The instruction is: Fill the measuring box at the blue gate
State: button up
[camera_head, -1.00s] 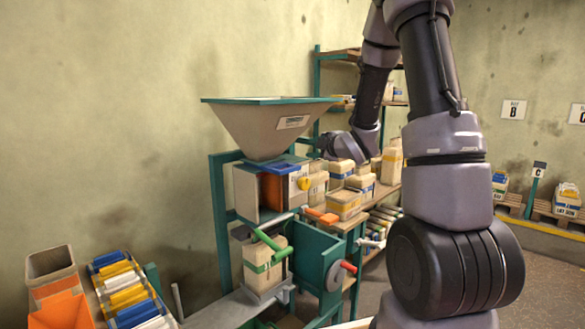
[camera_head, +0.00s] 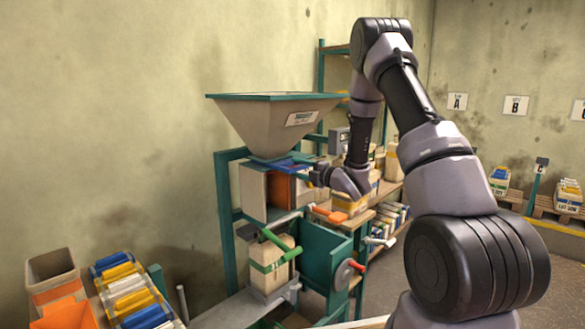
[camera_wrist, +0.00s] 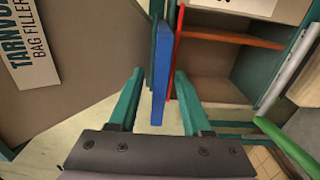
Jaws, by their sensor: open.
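The blue gate (camera_head: 285,160) is a flat plate under the hopper's mouth. In the wrist view the gate (camera_wrist: 161,85) shows as a narrow blue edge. My gripper (camera_wrist: 158,74) is open, with one green finger on each side of that edge; I cannot tell whether either finger touches it. In the head view my gripper (camera_head: 300,170) reaches in from the right, partly hidden by my wrist. The measuring box (camera_head: 252,190) is below the gate, grey with an orange part. It shows open-fronted in the wrist view (camera_wrist: 212,75); its inside looks empty there.
The hopper (camera_head: 270,120) stands above the gate. Below are a green handle (camera_head: 273,240), an orange handle (camera_head: 330,214), and a bag (camera_head: 270,265) with a green band. Shelves with bags stand behind my arm. A rack of coloured packets (camera_head: 128,285) is at the lower left.

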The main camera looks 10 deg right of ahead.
aim_at(279, 163)
jog(key=shift+x, duration=1.45)
grip_shut()
dwell(0.3)
